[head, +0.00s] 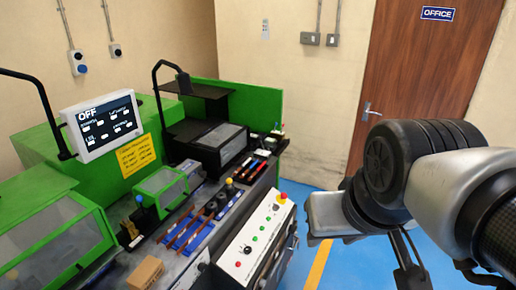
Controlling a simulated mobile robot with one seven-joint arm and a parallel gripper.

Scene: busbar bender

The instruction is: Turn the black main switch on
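A sloping white control panel (258,240) faces up in front of the green machine. A small dark knob (247,250), which looks like the black main switch, sits near its lower left part; its turn position is too small to read. The screen (102,125) on the machine shows the word OFF. My arm comes in from the right, over the blue floor. What appears to be my gripper (411,272) hangs dark at the bottom edge, right of the panel and apart from it. Its fingers are cut off, so its opening cannot be told.
The panel also carries a red mushroom button (282,197), green buttons and small lamps. Coloured bars and tools lie on the machine bed behind it. A cardboard box (143,272) sits at the lower left. A brown office door (420,75) stands behind my arm.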

